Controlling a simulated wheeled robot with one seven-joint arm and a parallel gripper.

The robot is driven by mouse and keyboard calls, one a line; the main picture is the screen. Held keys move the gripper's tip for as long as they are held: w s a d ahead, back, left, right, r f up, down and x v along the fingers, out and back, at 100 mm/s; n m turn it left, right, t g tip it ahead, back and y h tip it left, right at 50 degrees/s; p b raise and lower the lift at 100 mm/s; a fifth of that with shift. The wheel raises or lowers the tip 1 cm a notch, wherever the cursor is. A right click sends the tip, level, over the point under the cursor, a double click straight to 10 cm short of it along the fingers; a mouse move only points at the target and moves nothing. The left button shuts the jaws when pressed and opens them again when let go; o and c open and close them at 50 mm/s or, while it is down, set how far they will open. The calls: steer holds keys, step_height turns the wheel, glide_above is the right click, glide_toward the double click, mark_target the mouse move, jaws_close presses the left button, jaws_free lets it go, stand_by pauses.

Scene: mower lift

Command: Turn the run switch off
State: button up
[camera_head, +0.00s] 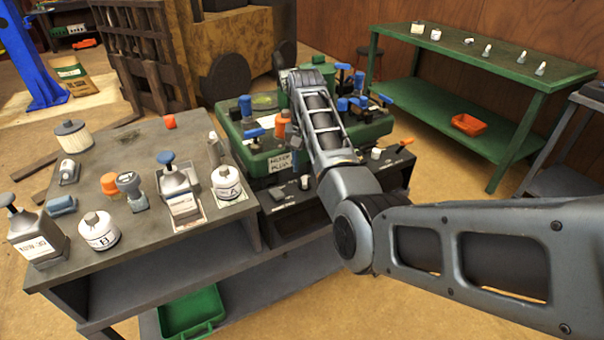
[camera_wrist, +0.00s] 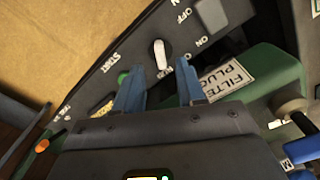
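In the wrist view a white switch handle (camera_wrist: 160,54) stands on the dark control panel (camera_wrist: 130,48). Lettering reading OFF and ON lies up and right of it; a label at its foot is partly hidden. Which mark it points at I cannot tell. My gripper (camera_wrist: 158,82) has two blue fingers spread apart with nothing between them. The handle shows just beyond the gap between the fingertips; I see no contact.
A green button (camera_wrist: 124,78) by START sits close to one finger, and a grey rocker (camera_wrist: 211,14) lies up right. The green mower housing (camera_wrist: 270,72) with a FILTER PLUG label adjoins the panel. A grey bench (camera_head: 130,200) with bottles stands left, a green table (camera_head: 560,72) right.

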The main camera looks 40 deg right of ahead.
mark_target(305, 180)
steer(key=shift+f, duration=2.45)
jaws_close()
